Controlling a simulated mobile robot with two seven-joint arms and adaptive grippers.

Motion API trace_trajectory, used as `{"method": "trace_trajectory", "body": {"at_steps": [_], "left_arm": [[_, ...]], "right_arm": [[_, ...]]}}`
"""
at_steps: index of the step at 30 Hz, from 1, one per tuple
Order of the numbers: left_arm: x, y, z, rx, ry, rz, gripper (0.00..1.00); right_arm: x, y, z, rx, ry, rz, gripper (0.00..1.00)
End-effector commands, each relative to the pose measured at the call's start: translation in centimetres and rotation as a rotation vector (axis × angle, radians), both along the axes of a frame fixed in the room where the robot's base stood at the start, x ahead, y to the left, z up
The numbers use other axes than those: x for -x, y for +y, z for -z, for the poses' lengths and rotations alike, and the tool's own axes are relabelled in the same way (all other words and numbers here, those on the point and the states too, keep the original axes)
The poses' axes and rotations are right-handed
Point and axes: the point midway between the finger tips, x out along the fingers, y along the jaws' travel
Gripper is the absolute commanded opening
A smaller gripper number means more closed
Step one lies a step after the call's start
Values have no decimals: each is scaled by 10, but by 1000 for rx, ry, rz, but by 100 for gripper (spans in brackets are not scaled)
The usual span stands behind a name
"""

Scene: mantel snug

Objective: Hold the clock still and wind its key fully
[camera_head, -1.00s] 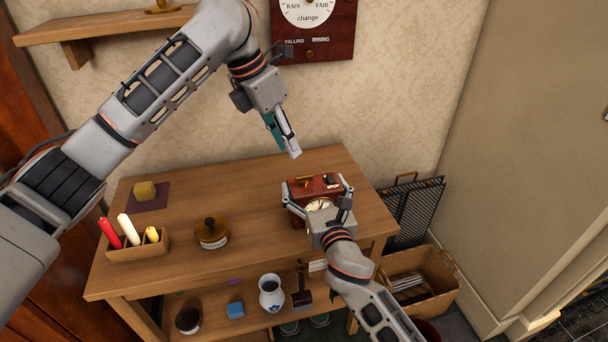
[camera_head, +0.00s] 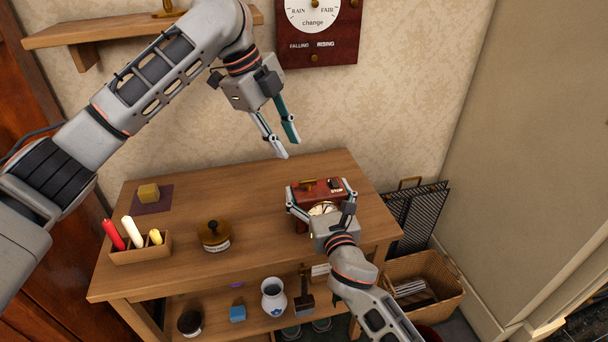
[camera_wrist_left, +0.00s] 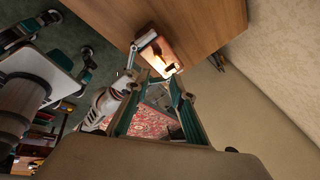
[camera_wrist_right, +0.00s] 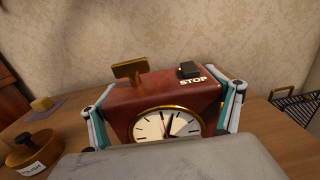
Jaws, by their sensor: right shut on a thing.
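The clock (camera_head: 320,189) is a red-brown box standing upright on the tabletop, with a cream round dial (camera_wrist_right: 168,123) on its front. A brass key (camera_wrist_right: 129,71) stands on its top at the left in the right wrist view. A dark block marked STOP (camera_wrist_right: 189,70) is on top at the right. My right gripper (camera_head: 319,196) is shut on the clock, one finger at each side. My left gripper (camera_head: 291,148) is open and empty, above the table's back edge, up and left of the clock. In the left wrist view the clock (camera_wrist_left: 158,55) shows beyond its fingers.
On the table (camera_head: 262,215) stand a candle box (camera_head: 140,247), a brown lidded jar (camera_head: 214,236) and a yellow block (camera_head: 149,193) on a dark mat. A barometer (camera_head: 318,50) hangs on the wall. A wicker basket (camera_head: 440,284) sits at the right.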

Motion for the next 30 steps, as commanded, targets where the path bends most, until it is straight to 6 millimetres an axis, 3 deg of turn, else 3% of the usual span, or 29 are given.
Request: {"method": "trace_trajectory", "body": {"at_steps": [9,15,23,30], "left_arm": [[-1,3,-5,77,208,-523,24],[-1,5,-7,106,292,-729,24],[-2,1,3,114,325,-799,24],[-5,-15,41,113,327,-797,24]], "right_arm": [[0,0,1,1,2,0,55],[0,0,1,1,2,0,55],[0,0,1,1,2,0,55],[0,0,1,1,2,0,55]]}}
